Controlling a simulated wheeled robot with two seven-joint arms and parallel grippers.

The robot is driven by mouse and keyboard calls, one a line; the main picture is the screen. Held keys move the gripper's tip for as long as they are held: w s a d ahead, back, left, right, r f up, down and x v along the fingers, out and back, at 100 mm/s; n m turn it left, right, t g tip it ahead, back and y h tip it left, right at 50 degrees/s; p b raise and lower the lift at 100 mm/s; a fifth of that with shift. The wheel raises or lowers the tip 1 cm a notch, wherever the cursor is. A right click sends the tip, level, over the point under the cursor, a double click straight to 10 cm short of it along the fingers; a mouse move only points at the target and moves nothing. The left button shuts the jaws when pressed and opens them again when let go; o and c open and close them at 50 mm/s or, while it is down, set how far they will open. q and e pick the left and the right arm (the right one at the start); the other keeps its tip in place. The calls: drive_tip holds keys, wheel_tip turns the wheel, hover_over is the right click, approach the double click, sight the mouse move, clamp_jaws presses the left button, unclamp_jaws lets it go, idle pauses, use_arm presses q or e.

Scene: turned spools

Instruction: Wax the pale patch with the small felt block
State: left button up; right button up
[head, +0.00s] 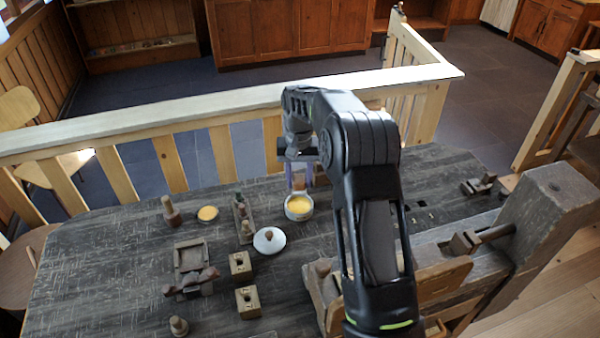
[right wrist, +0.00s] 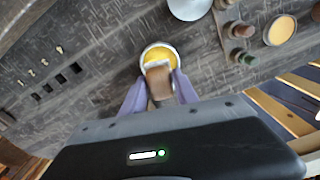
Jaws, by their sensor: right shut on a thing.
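My right gripper (head: 300,180) is shut on the small felt block (right wrist: 159,84), a brown block with a pale end, seen between the purple fingers in the right wrist view. The block's pale end overlaps the round tin of yellow wax (right wrist: 158,54) in that view. The tin also shows in the head view (head: 299,208), directly below and in front of the gripper. I cannot tell whether the felt touches the wax. I cannot make out the pale patch; my right arm hides part of the bench. My left gripper is out of view.
A white round lid (head: 269,240) with a brown knob lies left of the tin. A rack of small pegs (head: 243,218), a second yellow dish (head: 208,213) and two wooden blocks (head: 240,265) stand further left. A wooden lathe-like frame (head: 555,205) stands at the right.

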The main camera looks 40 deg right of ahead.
sight(299, 206)
drive_tip(key=shift+a, duration=0.1)
drive_tip(key=shift+f, duration=0.25)
wheel_tip(299, 206, down, 4)
drive_tip(key=b, duration=0.3)
drive_tip(key=shift+r, duration=0.1)
drive_tip(key=shift+f+b, duration=0.55)
drive_tip(key=shift+f, duration=0.35)
drive_tip(key=shift+f+b, duration=0.3)
drive_tip(key=shift+f, duration=0.25)
idle(1.3)
drive_tip(key=shift+r+p, duration=2.4)
drive_tip(key=shift+r, duration=1.2)
